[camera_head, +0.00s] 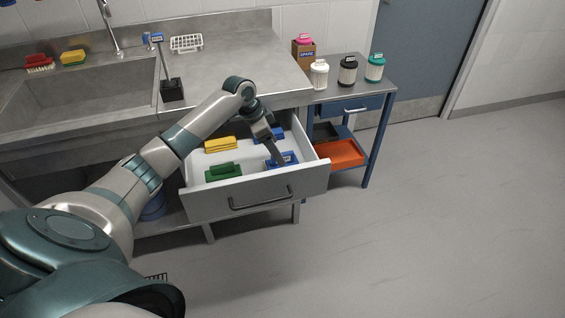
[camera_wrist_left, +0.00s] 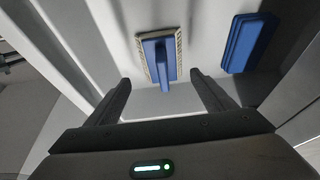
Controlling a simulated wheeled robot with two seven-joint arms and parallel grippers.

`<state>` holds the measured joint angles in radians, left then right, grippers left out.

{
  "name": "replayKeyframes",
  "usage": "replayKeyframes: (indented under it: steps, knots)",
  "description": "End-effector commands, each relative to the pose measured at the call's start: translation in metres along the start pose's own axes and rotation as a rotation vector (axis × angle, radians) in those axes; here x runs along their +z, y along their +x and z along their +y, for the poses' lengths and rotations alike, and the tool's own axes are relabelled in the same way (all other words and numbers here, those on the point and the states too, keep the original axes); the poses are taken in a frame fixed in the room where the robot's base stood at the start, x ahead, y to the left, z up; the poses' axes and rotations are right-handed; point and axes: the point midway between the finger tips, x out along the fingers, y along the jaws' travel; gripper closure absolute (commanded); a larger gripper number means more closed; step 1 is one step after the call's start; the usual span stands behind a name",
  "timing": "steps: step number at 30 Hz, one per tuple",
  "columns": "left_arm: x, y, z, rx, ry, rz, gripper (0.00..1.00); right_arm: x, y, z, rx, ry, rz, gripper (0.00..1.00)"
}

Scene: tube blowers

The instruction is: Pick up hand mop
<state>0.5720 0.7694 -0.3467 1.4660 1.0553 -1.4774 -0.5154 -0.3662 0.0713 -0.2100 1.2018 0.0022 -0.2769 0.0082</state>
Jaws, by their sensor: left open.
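The blue hand mop (camera_head: 288,158), with an upright blue handle and a pale fringed pad, lies in the open white drawer near its front right. It also shows in the left wrist view (camera_wrist_left: 158,62), ahead of the fingers and between their lines. My left gripper (camera_head: 277,155) reaches down into the drawer over the hand mop and partly hides it. In the left wrist view its two fingers (camera_wrist_left: 161,80) are apart, with nothing held. I cannot tell whether a finger touches the mop. My right gripper is out of view.
The drawer (camera_head: 258,198) also holds a green handled tool (camera_head: 222,173), a yellow block (camera_head: 220,144) and a blue block (camera_head: 262,135). The blue block also shows in the wrist view (camera_wrist_left: 248,42). The drawer walls stand close around. A cart (camera_head: 362,92) stands at the right.

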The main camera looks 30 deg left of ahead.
Motion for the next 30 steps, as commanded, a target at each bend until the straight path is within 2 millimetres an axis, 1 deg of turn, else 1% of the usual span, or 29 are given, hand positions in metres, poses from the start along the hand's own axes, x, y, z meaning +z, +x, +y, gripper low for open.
replayKeyframes:
  steps: [1, 3, 6, 17, 20, 26, 30]
  knots:
    - [0.000, 0.007, 0.000, 0.002, -0.003, 0.000, 0.23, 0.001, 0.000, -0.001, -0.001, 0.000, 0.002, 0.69]
    - [0.000, 0.014, 0.000, 0.000, -0.002, 0.000, 0.23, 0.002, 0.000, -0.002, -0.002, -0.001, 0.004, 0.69]
    - [0.000, 0.021, 0.000, 0.001, 0.000, -0.001, 0.23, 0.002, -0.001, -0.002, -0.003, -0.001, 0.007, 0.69]
    - [0.000, 0.022, 0.000, 0.000, 0.000, 0.000, 0.23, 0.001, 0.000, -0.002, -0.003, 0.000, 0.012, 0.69]
    - [0.000, 0.025, -0.001, 0.000, -0.001, 0.000, 0.23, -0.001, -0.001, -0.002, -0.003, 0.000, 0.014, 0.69]
    - [0.000, 0.045, -0.004, 0.001, -0.002, 0.000, 0.23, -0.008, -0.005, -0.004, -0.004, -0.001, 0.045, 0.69]
    - [0.000, 0.063, -0.005, 0.001, -0.002, 0.000, 0.23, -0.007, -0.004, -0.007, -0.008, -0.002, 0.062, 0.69]
